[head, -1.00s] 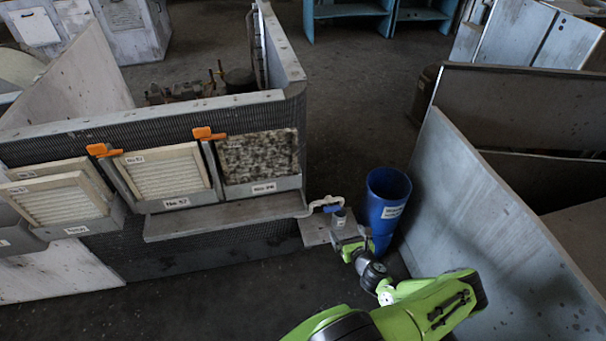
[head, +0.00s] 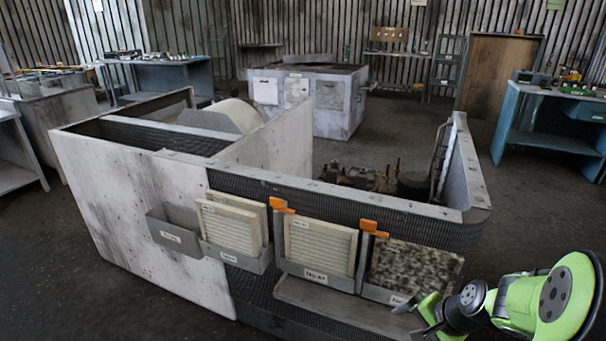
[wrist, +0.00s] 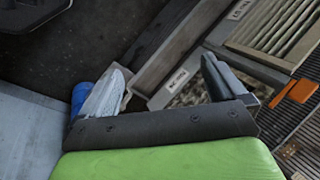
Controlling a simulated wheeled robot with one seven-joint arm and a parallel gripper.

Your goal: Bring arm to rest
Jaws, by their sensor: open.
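My arm reaches in from the lower right of the head view. My gripper (wrist: 160,88) is open in the wrist view, with a pale finger at left and a dark finger at right. Nothing shows held between them.
Orange clips (head: 369,225) sit above the slots. More pale filters (head: 229,227) stand in a holder at left, beside an empty-looking grey bin (head: 174,230). A ledge (head: 335,303) runs below the slots. A blue bin (wrist: 80,95) shows behind the left finger. Workbenches (head: 550,135) stand behind.

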